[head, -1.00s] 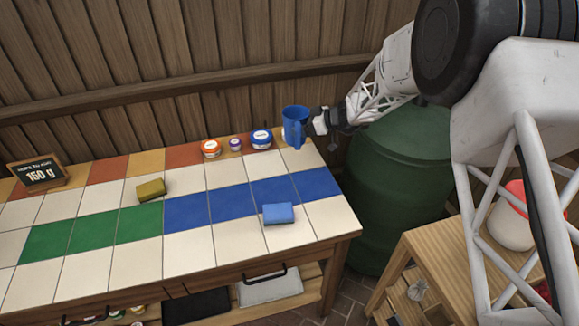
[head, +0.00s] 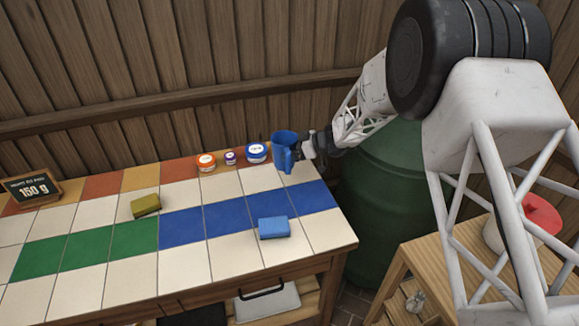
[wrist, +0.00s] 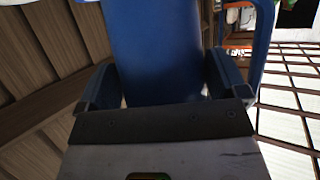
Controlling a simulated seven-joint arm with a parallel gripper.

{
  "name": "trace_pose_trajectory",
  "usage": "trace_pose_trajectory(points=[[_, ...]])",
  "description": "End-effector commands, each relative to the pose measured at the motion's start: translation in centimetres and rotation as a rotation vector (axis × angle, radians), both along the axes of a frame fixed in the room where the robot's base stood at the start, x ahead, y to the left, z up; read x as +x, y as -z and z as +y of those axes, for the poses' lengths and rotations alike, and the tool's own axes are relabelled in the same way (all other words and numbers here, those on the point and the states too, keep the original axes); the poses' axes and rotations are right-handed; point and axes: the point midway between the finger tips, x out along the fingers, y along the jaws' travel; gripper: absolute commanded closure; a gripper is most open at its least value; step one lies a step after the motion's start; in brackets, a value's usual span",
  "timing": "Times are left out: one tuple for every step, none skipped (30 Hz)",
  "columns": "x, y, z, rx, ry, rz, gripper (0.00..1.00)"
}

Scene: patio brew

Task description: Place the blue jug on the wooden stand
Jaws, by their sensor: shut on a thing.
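The blue jug (head: 283,144) is upright at the far right corner of the tiled table, with its handle facing the camera. My gripper (head: 303,148) reaches in from the right and is shut on the jug. In the wrist view the jug's blue body (wrist: 155,45) fills the space between the two fingers, and its handle (wrist: 265,40) shows at the right. I cannot tell whether the jug's base touches the tiles. A wooden stand (head: 437,262) at lower right, like a small table, is partly hidden behind my arm.
Orange (head: 206,163), purple (head: 230,158) and blue (head: 257,153) tubs stand left of the jug. A blue sponge (head: 273,228) and an olive sponge (head: 145,205) lie on the tiles. A green barrel (head: 385,200) stands beside the table. A red-lidded white container (head: 500,235) is at right.

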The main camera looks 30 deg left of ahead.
Motion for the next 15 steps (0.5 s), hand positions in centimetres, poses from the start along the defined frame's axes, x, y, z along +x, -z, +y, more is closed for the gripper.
trace_pose_trajectory(points=[[0.0, 0.7, 0.0, 0.000, 0.000, 0.001, 0.33], [0.0, 0.9, 0.0, 0.000, 0.000, 0.001, 0.33], [0.0, 1.3, 0.0, 0.000, 0.000, 0.000, 0.33], [0.0, 1.5, 0.0, 0.000, 0.000, -0.001, 0.33], [0.0, 1.6, 0.0, 0.000, 0.000, -0.001, 0.33], [0.0, 1.8, 0.0, 0.000, 0.000, -0.001, 0.33], [0.0, 1.8, 0.0, 0.000, 0.001, -0.001, 0.33], [0.0, 1.9, 0.0, 0.000, 0.001, -0.001, 0.33], [0.0, 1.9, 0.0, 0.000, 0.001, -0.001, 0.33], [0.0, 1.9, 0.0, 0.000, 0.001, -0.001, 0.33], [0.0, 1.9, 0.0, 0.000, 0.001, -0.001, 0.33], [0.0, 1.9, 0.0, 0.000, 0.001, -0.001, 0.33], [0.0, 1.9, 0.0, 0.000, 0.001, -0.001, 0.33], [0.0, 1.9, 0.0, 0.000, 0.001, -0.001, 0.33], [0.0, 1.9, 0.0, 0.000, 0.001, -0.001, 0.33]])
